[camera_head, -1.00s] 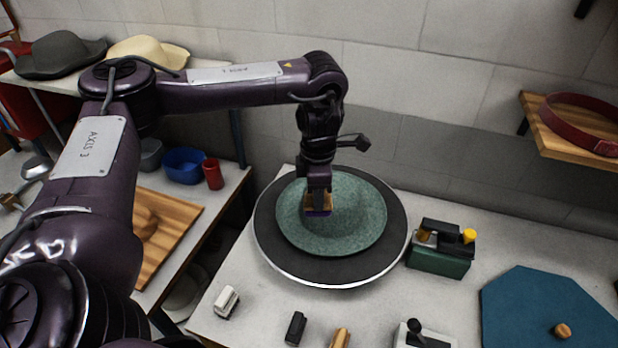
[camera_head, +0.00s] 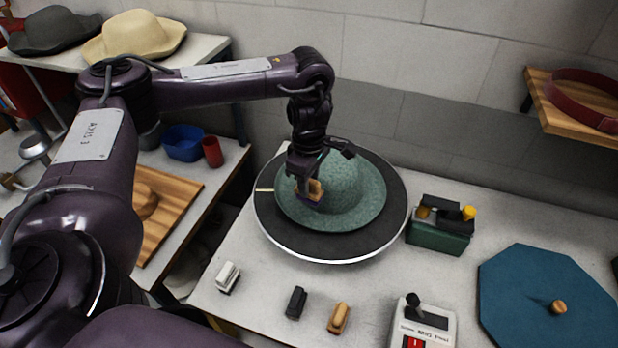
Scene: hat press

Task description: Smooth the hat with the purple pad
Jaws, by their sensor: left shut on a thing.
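The green felt hat (camera_head: 365,190) lies on a round dark turntable (camera_head: 392,228) with a pale rim. My left gripper (camera_head: 307,184) is shut on a wooden-backed pad (camera_head: 314,190) with a purple underside. The pad is at the left side of the hat, by the crown's lower left and the brim. It appears to touch the hat, but the contact is partly hidden. My right gripper is not in view.
A green box with a yellow knob (camera_head: 440,228) stands close right of the turntable. A white block (camera_head: 228,277), a black block (camera_head: 296,302), a wooden block (camera_head: 339,318) and a switch box (camera_head: 422,325) lie in front. A blue octagonal board (camera_head: 540,300) is at right.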

